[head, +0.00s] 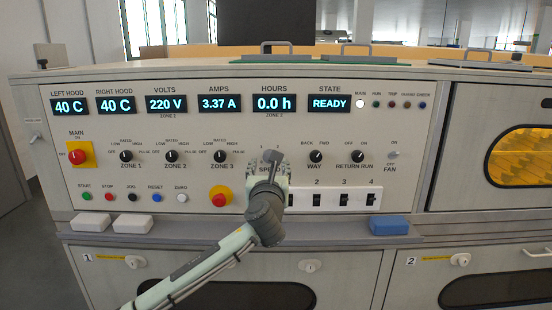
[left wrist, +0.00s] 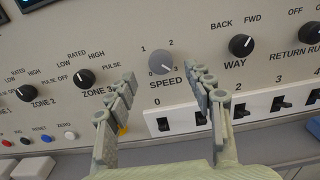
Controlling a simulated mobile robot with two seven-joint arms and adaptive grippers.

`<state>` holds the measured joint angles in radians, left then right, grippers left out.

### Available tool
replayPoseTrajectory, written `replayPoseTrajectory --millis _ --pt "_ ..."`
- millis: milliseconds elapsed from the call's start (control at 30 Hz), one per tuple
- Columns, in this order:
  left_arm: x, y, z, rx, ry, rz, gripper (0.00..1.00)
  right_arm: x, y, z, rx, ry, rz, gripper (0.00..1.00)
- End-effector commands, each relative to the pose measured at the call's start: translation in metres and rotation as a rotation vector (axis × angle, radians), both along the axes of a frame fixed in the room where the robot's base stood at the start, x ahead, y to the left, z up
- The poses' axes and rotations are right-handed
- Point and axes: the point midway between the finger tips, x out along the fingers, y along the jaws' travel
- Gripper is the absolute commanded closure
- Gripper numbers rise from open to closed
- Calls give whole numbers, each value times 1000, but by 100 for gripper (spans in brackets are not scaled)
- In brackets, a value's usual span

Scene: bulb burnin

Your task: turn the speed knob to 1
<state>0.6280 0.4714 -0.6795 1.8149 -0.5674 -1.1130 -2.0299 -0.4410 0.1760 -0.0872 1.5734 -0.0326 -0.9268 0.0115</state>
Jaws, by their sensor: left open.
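The speed knob (left wrist: 162,63) is a round grey dial on the panel, seen in the left wrist view above the word SPEED. The marks 1 and 2 show above it. A small pale mark on its face seems to point to the lower right, but it is too small to read surely. My left gripper (left wrist: 160,75) is open, its two fingers apart on either side below the knob, with nothing between them. In the head view my left gripper (head: 271,160) is in front of the SPEED area and hides most of the knob. My right gripper is in neither view.
The WAY knob (left wrist: 241,45) is to the right and the ZONE 3 knob (left wrist: 83,77) to the left. A white strip of numbered switches (left wrist: 240,108) lies below. A red button on yellow (head: 221,197) is left of my gripper. A blue block (head: 389,225) rests on the ledge.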

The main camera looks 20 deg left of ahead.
Motion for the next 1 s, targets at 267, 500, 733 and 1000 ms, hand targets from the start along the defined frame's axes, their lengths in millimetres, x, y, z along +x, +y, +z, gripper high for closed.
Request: replayPoseTrajectory --millis 267,500,733,1000 --pt "41 12 1 -4 0 2 47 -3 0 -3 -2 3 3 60" --pt "52 15 0 -6 0 -1 47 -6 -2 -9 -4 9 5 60" --pt "52 15 0 -6 0 0 54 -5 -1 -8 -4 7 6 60" --pt "51 15 0 -6 0 0 87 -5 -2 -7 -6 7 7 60"
